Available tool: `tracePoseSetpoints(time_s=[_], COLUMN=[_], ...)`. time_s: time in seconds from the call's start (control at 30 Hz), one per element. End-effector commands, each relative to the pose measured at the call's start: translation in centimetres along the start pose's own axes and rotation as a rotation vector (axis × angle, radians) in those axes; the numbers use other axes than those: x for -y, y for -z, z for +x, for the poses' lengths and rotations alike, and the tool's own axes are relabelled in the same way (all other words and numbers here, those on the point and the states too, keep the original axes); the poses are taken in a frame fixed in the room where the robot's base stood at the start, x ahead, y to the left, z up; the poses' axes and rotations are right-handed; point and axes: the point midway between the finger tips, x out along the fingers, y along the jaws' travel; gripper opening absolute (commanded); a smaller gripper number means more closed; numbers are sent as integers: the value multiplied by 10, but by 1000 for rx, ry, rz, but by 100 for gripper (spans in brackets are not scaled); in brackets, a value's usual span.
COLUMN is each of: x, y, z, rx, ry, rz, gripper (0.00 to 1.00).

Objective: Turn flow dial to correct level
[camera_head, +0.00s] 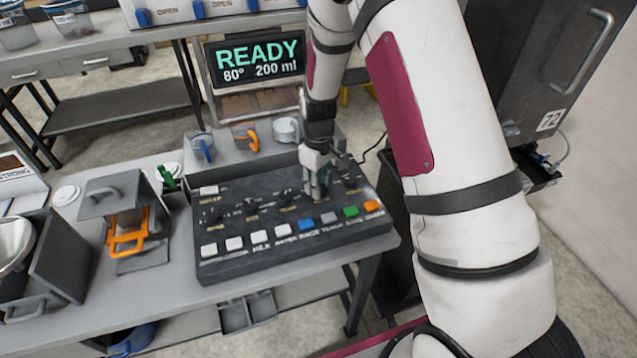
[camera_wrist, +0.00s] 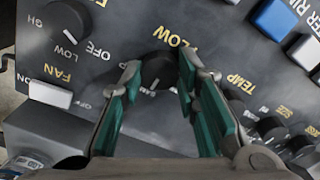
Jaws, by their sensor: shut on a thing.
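The flow dial (camera_wrist: 158,70) is a round black knob on the dark control panel (camera_head: 240,258), with a yellow FLOW label above it in the wrist view. A white pointer mark shows on its lower side; the level markings around it are partly hidden. My gripper (camera_wrist: 155,85) has its green-padded fingers on either side of the dial, shut on it. In the head view my gripper (camera_head: 320,188) reaches down to the right part of the panel and hides the dial.
Coloured buttons, including an orange one (camera_head: 373,207), line the panel's front. A display (camera_head: 257,58) reads READY, 80°, 200 ml.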

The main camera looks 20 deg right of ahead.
Motion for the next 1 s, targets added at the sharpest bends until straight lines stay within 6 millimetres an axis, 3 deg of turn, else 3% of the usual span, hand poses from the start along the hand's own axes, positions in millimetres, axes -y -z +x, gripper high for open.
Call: tracePoseSetpoints(time_s=[0.37,1.0], x=[0,1], y=[0,0], z=[0,0], rx=[2,2], ry=[0,1], rz=[137,716], gripper=[1,1])
